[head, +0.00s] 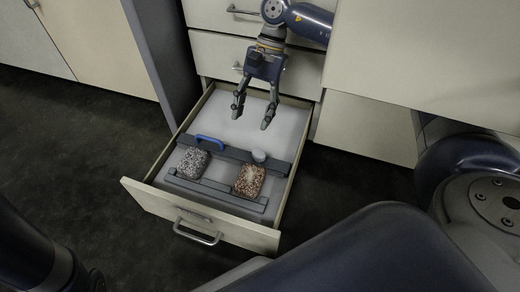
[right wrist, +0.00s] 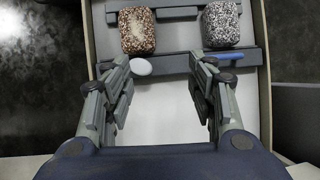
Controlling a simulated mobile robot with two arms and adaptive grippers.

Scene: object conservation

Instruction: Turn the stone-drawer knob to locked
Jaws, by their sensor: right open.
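The stone drawer (head: 148,197) is pulled open, with a speckled grey stone (head: 187,163) and a reddish-brown stone (head: 249,180) lying between two dark bars. A small pale round piece (head: 259,156) sits on the rear bar behind the brown stone; I cannot tell if it is the knob. It also shows in the right wrist view (right wrist: 141,67), beside one finger. A blue handle-like piece (head: 209,140) is on the same bar behind the grey stone. My right gripper (head: 253,113) is open and empty over the drawer's rear part. My left gripper is not in view.
Closed drawers (head: 221,58) with metal handles stand behind the open one. A grey panel (head: 160,50) rises at its left, and a pale cabinet front (head: 430,60) is at the right. The drawer's rear floor is bare; dark floor (head: 75,130) lies left.

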